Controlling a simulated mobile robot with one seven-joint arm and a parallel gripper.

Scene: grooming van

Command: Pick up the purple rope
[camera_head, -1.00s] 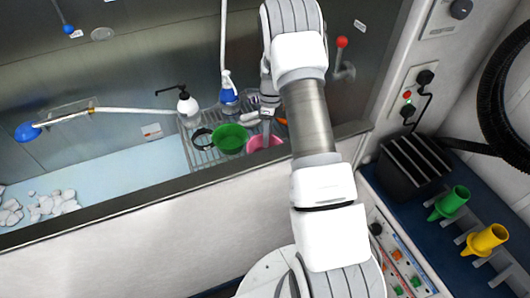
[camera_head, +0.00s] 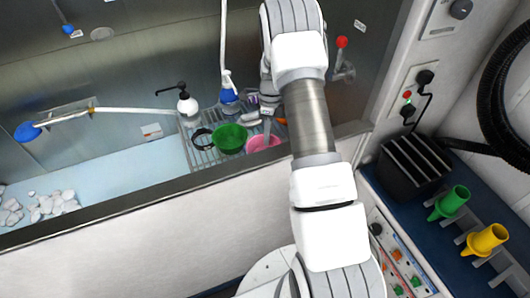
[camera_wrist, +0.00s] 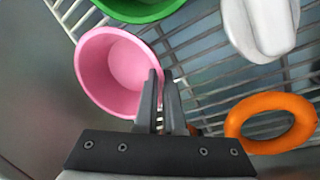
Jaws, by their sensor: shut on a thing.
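A small purple thing (camera_head: 251,99) shows in the head view beside the blue spray bottle, partly hidden by my arm. It may be the purple rope, but it is too small to tell. No purple rope shows in the wrist view. My gripper (camera_wrist: 161,75) points down at the near right side of the pink bowl (camera_wrist: 97,70). Its fingers are close together, one on each side of the bowl's rim, and appear shut on it. The bowl also shows in the head view (camera_head: 259,143), on the wire rack.
The green bowl (camera_head: 230,138) stands beside the pink one. An orange ring (camera_wrist: 271,124) and a white object (camera_wrist: 262,25) lie on the rack to the right. A blue spray bottle (camera_head: 230,101) and a white pump bottle (camera_head: 187,104) stand behind. The tub's front wall (camera_head: 130,212) is nearer.

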